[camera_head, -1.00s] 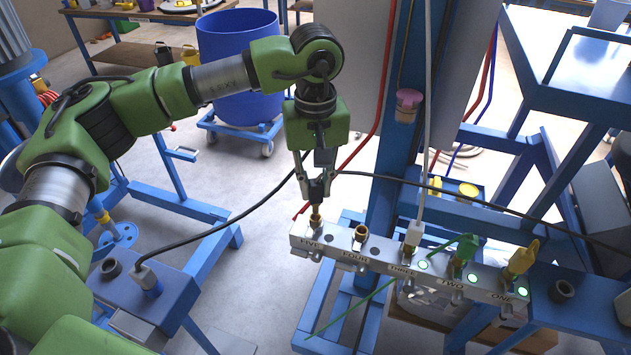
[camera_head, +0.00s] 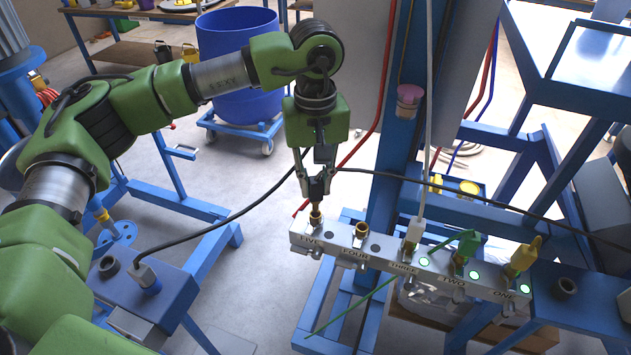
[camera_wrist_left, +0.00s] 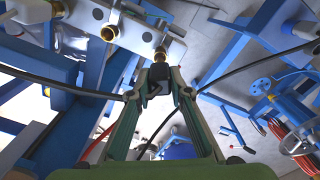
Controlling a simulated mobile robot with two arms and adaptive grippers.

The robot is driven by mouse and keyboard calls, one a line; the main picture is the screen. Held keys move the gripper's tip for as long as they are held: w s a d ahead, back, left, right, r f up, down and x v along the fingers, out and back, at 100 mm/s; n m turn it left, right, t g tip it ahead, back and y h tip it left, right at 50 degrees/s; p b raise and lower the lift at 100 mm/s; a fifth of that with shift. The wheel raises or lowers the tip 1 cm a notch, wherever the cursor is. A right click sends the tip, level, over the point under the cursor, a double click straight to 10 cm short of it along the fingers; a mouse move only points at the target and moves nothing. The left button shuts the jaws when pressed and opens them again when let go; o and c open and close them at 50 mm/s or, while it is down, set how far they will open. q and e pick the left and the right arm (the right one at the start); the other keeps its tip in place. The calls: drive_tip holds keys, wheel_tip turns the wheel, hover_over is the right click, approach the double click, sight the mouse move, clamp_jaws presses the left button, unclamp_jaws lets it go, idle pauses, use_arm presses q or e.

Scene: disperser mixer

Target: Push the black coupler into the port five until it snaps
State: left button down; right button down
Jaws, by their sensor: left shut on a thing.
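The grey manifold bar (camera_head: 384,258) carries ports labelled FIVE to ONE from left to right. The brass fitting of port five (camera_head: 316,218) is at its left end. My left gripper (camera_head: 316,190) is directly above it, pointing down, shut on the black coupler (camera_head: 317,185). In the left wrist view, the black coupler (camera_wrist_left: 159,74) sits between the fingertips (camera_wrist_left: 158,88) in line with the brass fitting (camera_wrist_left: 162,53). Coupler and fitting meet or nearly meet; I cannot tell how deep it sits. The indicator by port five is dark. My right gripper is not in view.
Port four (camera_head: 360,231) is an open brass fitting. White (camera_head: 412,231), green (camera_head: 468,243) and yellow (camera_head: 524,255) couplers sit at ports three, two and one, with green lights lit. A black hose (camera_head: 225,217) runs from the left block towards the gripper. A blue post (camera_head: 393,150) stands behind the bar.

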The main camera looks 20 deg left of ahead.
sight(316, 196)
use_arm(q)
drive_tip(key=shift+b, duration=0.55)
idle(1.0)
drive_tip(key=shift+f+b, duration=1.95)
drive_tip(key=shift+f, duration=0.2)
drive_tip(key=c, duration=1.8)
unclamp_jaws()
drive_tip(key=shift+r, duration=0.1)
wheel_tip(316, 196, up, 12)
drive_tip(key=shift+f, duration=0.1)
drive_tip(key=shift+f, duration=0.1)
